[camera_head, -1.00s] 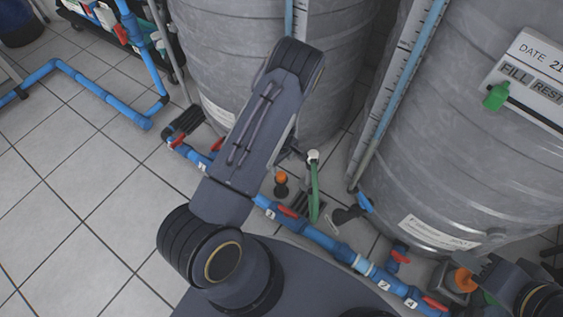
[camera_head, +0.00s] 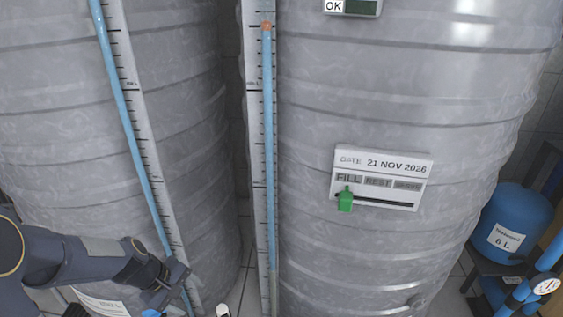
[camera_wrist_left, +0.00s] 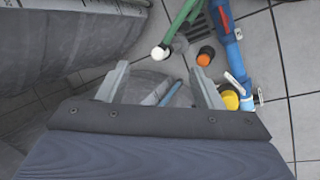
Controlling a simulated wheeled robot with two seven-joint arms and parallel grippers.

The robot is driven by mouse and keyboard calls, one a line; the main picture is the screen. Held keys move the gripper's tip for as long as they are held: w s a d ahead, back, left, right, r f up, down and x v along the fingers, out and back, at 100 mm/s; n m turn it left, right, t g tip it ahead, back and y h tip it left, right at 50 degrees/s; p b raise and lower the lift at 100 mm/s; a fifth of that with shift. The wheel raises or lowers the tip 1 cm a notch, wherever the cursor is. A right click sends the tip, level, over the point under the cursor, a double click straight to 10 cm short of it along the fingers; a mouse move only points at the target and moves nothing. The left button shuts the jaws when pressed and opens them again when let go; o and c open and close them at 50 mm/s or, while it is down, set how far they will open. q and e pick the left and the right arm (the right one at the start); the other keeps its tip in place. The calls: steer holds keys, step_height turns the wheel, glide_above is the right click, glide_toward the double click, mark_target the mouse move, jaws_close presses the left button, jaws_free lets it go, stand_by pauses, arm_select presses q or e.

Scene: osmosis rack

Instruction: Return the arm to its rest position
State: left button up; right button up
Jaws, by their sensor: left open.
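My left arm comes in from the lower left of the head view and reaches right, low in front of the left tank. Its left gripper (camera_head: 178,287) is at the lower edge, near the foot of the blue sight tube (camera_head: 135,125). In the left wrist view the two fingers of the left gripper (camera_wrist_left: 159,82) stand apart with nothing held between them. Beyond them are a white-capped green hose (camera_wrist_left: 178,28), an orange cap (camera_wrist_left: 206,56) and a blue pipe (camera_wrist_left: 229,45) on the floor. My right gripper does not show.
Two large grey tanks (camera_head: 400,90) fill the head view, with a white scale (camera_head: 256,150) between them. A date board (camera_head: 382,178) with a green slider (camera_head: 345,200) is on the right tank. A blue vessel (camera_head: 515,222) stands at right. Tiled floor (camera_wrist_left: 285,60) shows in the wrist view.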

arm_select(q)
steer(key=s+d+r+m+t+h, duration=0.15)
steer(key=s+r+m, duration=0.25)
steer(key=s+r, duration=0.65)
steer(key=s+d+r+m+t+y, duration=0.15)
steer(key=s+r+m, duration=0.3)
steer(key=s, duration=0.45)
step_height(320, 180, up, 34)
steer(key=p, duration=3.4)
steer(key=shift+s+a+f+m, duration=0.25)
steer(key=shift+s+m, duration=0.05)
steer(key=shift+m, duration=0.05)
